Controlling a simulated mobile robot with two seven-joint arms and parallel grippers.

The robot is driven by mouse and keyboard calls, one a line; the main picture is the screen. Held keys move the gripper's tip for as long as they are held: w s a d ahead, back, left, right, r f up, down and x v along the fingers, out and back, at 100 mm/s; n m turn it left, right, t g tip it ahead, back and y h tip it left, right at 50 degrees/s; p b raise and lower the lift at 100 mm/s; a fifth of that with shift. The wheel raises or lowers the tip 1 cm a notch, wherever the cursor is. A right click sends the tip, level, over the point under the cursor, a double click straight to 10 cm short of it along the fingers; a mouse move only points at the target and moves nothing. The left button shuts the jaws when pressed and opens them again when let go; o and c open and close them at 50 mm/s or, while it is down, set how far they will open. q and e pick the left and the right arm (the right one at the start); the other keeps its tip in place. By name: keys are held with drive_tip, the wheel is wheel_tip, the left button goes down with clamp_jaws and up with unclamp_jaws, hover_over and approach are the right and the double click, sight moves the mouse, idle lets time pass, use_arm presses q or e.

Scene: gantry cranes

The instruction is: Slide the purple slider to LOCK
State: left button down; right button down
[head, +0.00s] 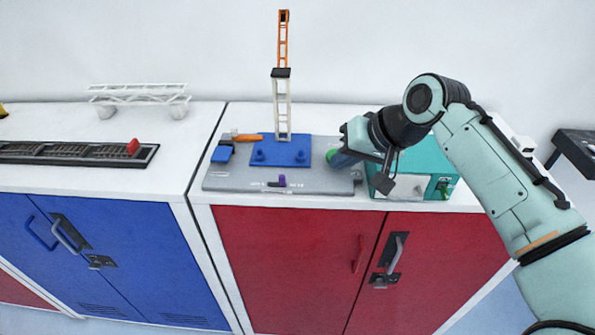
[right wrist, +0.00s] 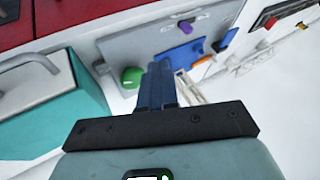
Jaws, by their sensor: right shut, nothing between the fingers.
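The purple slider (head: 282,180) stands in a short dark slot near the front edge of the grey panel (head: 225,181). Small white lettering lies on either side of it, too small to read. It also shows in the right wrist view (right wrist: 186,26), beyond my fingers. My right gripper (head: 338,160) is shut and empty, right of the slider and apart from it, by a green knob (head: 330,156). In the right wrist view its closed fingers (right wrist: 158,80) are beside the green knob (right wrist: 131,77); whether they touch cannot be told. My left gripper is not in view.
A crane model (head: 283,110) on a blue base (head: 268,156) stands behind the slider. A teal box (head: 425,157) is on the right, partly under my arm. A truss (head: 138,93) and track (head: 65,154) lie on the left cabinet.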

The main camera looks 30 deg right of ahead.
sight(281, 176)
drive_tip(key=b+x, duration=0.1)
drive_tip(key=x, duration=0.9)
drive_tip(key=shift+s, duration=0.1)
drive_tip(key=w+a, duration=0.2)
drive_tip(key=shift+a+p, duration=0.3)
drive_tip(key=shift+w+a, duration=0.15)
drive_tip(key=shift+a, duration=0.2)
drive_tip(key=shift+w+a+r+p, duration=0.1)
drive_tip(key=shift+w+a+p, duration=0.25)
drive_tip(key=shift+a, duration=0.25)
drive_tip(key=shift+w+a+p, duration=0.35)
drive_tip(key=shift+a, duration=0.3)
drive_tip(key=shift+w+a, duration=0.1)
